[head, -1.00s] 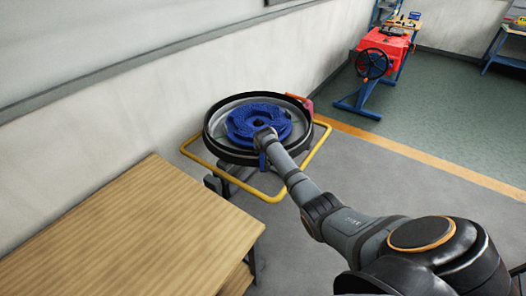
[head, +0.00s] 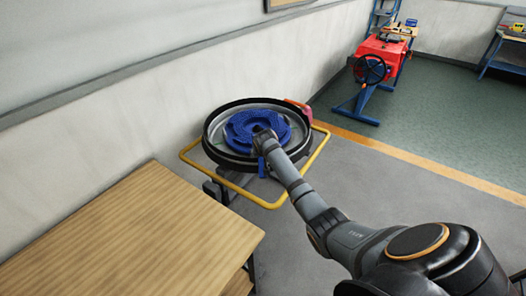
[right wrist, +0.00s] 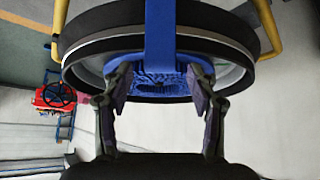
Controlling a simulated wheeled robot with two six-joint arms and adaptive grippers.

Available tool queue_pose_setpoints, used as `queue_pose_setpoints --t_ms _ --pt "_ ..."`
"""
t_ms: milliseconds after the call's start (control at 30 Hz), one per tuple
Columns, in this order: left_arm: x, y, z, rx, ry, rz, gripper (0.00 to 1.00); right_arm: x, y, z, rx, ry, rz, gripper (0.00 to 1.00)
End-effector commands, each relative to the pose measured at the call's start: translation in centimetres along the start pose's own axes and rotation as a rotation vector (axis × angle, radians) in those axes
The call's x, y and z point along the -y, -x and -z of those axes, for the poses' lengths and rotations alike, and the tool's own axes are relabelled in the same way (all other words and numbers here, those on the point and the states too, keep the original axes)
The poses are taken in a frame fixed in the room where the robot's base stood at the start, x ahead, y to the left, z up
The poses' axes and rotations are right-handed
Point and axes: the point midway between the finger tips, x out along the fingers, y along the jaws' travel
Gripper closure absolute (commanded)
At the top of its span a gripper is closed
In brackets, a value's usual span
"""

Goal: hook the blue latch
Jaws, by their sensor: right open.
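A round black-rimmed pan (head: 208,142) holds a blue ribbed disc (head: 240,124) beside the wall. A blue strap-like piece, which looks like the latch (head: 262,170), shows below my right wrist at the pan's near rim. In the right wrist view the blue latch (right wrist: 160,35) runs across the rim towards the disc. My right gripper (right wrist: 160,88) is open, its two fingers on either side of the blue part; I cannot tell whether they touch it. In the head view my wrist hides the fingers. My left gripper is not in view.
A yellow tube frame (head: 272,204) surrounds the pan. A wooden bench (head: 130,230) stands at the left, close to the wall. A pinkish-red piece (head: 307,113) sits at the pan's right rim. A red machine (head: 385,46) stands farther back.

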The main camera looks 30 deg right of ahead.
Motion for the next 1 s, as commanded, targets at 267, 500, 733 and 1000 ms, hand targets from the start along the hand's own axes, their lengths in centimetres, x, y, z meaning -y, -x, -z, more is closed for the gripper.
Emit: queue_pose_setpoints --t_ms 267,500,733,1000 --pt "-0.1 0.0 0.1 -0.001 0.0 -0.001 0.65 0.0 6.2 0.1 -0.004 0.002 0.001 0.42" --pt "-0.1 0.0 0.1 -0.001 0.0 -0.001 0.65 0.0 8.3 0.1 -0.002 0.001 0.0 0.42" --pt "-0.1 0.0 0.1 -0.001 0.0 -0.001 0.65 0.0 8.3 0.1 -0.002 0.001 0.0 0.42" --pt "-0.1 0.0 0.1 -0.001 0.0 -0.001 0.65 0.0 8.3 -0.1 -0.001 0.003 0.0 0.42"
